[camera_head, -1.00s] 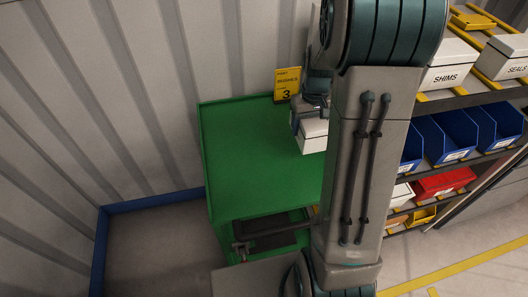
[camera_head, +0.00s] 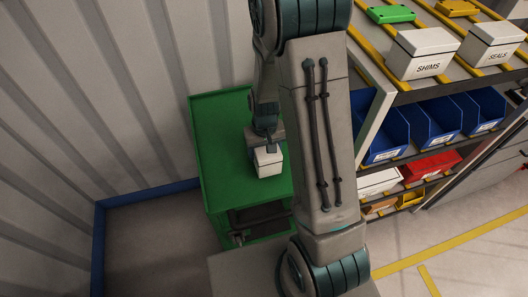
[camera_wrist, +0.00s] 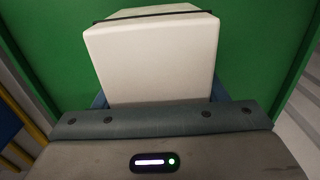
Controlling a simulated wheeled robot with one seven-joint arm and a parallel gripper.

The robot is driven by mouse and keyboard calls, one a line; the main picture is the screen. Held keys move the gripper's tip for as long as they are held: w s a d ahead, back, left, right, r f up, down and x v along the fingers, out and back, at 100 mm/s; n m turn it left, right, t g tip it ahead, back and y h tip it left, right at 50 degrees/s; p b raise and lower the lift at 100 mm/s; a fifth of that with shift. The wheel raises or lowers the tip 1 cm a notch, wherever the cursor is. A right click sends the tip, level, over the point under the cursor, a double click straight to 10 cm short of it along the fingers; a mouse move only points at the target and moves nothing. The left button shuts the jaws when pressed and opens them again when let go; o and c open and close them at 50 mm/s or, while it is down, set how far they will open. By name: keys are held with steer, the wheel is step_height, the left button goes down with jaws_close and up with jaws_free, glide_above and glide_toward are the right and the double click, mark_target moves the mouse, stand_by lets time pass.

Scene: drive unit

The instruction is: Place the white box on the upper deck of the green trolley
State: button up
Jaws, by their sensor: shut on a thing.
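The white box (camera_head: 268,163) is held in my gripper (camera_head: 266,146) over the green upper deck of the trolley (camera_head: 222,130). In the wrist view the white box (camera_wrist: 152,58) fills the middle, with a dark line near its far edge, and the green deck (camera_wrist: 258,40) lies behind it. My gripper (camera_wrist: 152,103) is shut on the box; its fingers are mostly hidden. Whether the box touches the deck or hangs just above it, I cannot tell. Part of the trolley's right side is hidden behind my arm.
A shelf rack stands at the right with white boxes marked SHIMS (camera_head: 422,54) and SEALS (camera_head: 490,43), blue bins (camera_head: 384,138) and a red bin (camera_head: 430,166). A corrugated wall (camera_head: 90,90) is close behind and left of the trolley. The deck's left part is bare.

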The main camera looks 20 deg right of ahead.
steer(key=shift+w+f, duration=0.1)
steer(key=shift+f, duration=0.8)
steer(key=shift+f, duration=0.2)
steer(key=o, duration=1.3)
steer(key=shift+r, duration=0.1)
